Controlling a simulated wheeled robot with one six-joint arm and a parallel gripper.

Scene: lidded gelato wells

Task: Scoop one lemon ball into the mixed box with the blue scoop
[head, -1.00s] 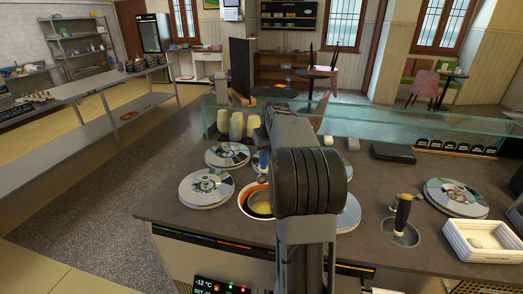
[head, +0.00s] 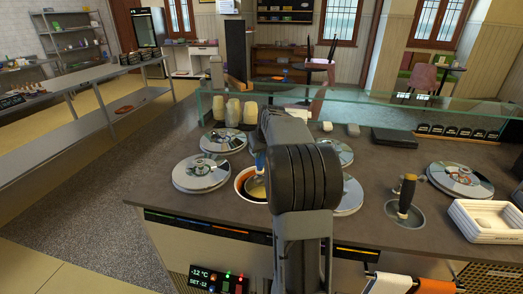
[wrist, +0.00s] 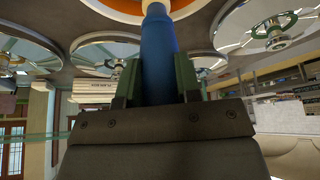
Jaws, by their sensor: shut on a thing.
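My gripper (wrist: 157,82) is shut on the blue handle of the scoop (wrist: 158,50), with one green finger on each side. In the head view my arm hides most of the gripper, and a bit of the blue scoop (head: 259,162) shows just left of it. The scoop's handle reaches to an uncovered round well (head: 240,190) with an orange inside. A yellowish shape (head: 256,187) shows in that well; I cannot tell whether it is gelato or the scoop's bowl. A white box (head: 490,222) stands at the right; its label and contents are unclear.
Shiny round lids lie left (head: 202,173), farther back (head: 223,141) and right (head: 460,180) of the well. A dark-handled tool (head: 405,195) stands in a round holder. A glass screen (head: 380,107) runs along the counter's back.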

